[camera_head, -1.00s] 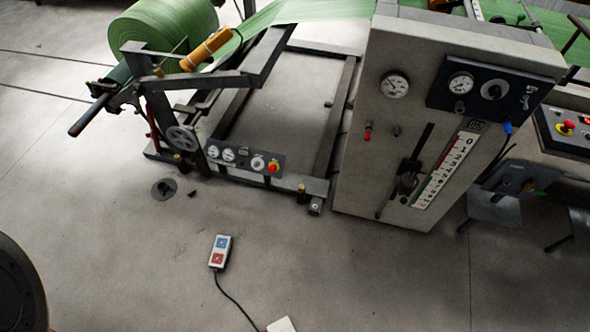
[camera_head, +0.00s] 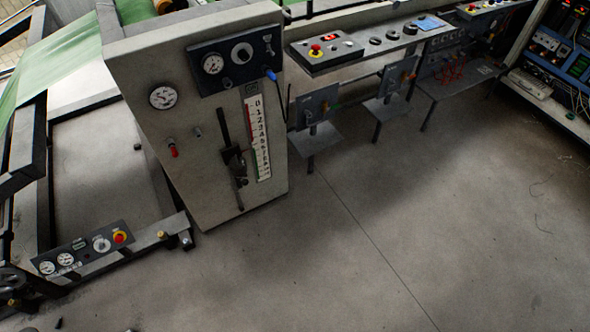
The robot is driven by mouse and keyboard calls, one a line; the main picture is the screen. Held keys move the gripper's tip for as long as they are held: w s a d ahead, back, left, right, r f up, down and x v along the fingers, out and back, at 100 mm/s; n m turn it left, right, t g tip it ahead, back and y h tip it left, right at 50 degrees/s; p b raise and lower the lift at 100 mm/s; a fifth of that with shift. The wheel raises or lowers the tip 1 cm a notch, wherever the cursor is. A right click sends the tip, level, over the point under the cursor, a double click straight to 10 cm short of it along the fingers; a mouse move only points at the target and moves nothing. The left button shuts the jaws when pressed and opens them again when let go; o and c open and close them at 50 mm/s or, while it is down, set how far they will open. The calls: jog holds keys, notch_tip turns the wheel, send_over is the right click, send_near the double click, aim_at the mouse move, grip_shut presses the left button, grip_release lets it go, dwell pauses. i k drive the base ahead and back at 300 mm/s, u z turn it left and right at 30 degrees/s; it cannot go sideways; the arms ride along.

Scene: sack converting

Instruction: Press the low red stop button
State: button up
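A red button on a yellow ring (camera_head: 120,237) sits at the right end of a low grey panel (camera_head: 82,252), on the machine frame close to the floor at the lower left. Several round white dials or knobs share that panel. A second red button on a yellow ring (camera_head: 316,50) is higher up, on a long grey console (camera_head: 350,47) at the top centre. Nothing is seen touching either button. My gripper is not in view.
A tall beige cabinet (camera_head: 215,160) with gauges, a lever and a number scale stands between the two buttons. Small stands (camera_head: 314,140) are under the console. An equipment rack (camera_head: 560,60) is at the upper right. Open concrete floor (camera_head: 370,250) fills the centre and right.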

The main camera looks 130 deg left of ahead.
aim_at(119, 238)
jog(key=z, duration=0.85)
jog(key=k, duration=1.8)
jog(key=z, duration=1.9)
